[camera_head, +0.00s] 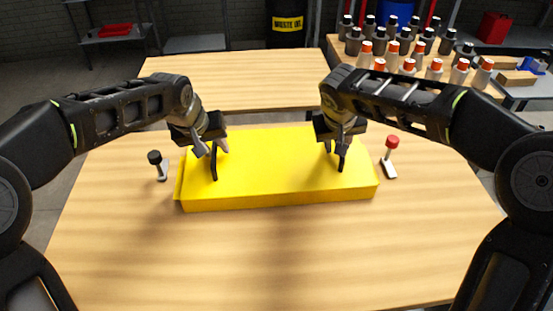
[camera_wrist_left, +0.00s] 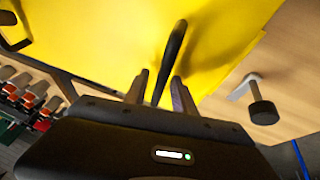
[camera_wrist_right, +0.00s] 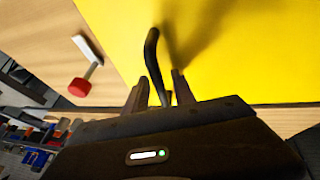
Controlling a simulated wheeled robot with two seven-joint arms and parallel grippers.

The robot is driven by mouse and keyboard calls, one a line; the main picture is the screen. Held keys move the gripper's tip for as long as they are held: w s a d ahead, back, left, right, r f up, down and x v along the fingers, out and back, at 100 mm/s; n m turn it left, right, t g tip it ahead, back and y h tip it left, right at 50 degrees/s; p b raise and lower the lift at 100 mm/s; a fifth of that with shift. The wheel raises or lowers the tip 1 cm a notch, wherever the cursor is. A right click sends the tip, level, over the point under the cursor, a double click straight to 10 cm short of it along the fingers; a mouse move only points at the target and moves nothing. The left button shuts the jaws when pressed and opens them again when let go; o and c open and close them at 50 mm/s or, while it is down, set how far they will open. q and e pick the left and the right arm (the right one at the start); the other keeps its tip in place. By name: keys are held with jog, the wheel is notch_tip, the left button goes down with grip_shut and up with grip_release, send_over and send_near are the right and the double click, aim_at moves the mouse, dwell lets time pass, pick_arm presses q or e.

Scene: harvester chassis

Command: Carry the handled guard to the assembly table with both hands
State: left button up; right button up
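The yellow handled guard (camera_head: 278,187) lies on the near wooden table (camera_head: 270,255), long side across my view. It has two black handles: the left one (camera_head: 214,163) shows in the left wrist view (camera_wrist_left: 172,50), the right one (camera_head: 341,160) in the right wrist view (camera_wrist_right: 151,50). My left gripper (camera_head: 211,143) is at the left handle, its fingers apart on either side of it (camera_wrist_left: 160,76). My right gripper (camera_head: 335,144) is likewise around the right handle, fingers apart with gaps beside it (camera_wrist_right: 160,76). I cannot tell which table is the assembly table.
A black-knobbed clamp (camera_head: 161,168) stands left of the guard and a red-knobbed one (camera_head: 390,160) right of it. A second wooden table (camera_head: 240,75) behind is bare. Many capped bottles (camera_head: 408,67) crowd a bench at back right. The near table's front is clear.

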pick_arm(q)
grip_shut()
pick_arm(e)
grip_shut()
dwell(0.8)
pick_arm(q)
jog(key=shift+w+r, duration=0.15)
jog(key=shift+r, duration=0.15)
pick_arm(e)
jog(key=shift+w+r, duration=0.15)
jog(key=shift+r, duration=0.1)
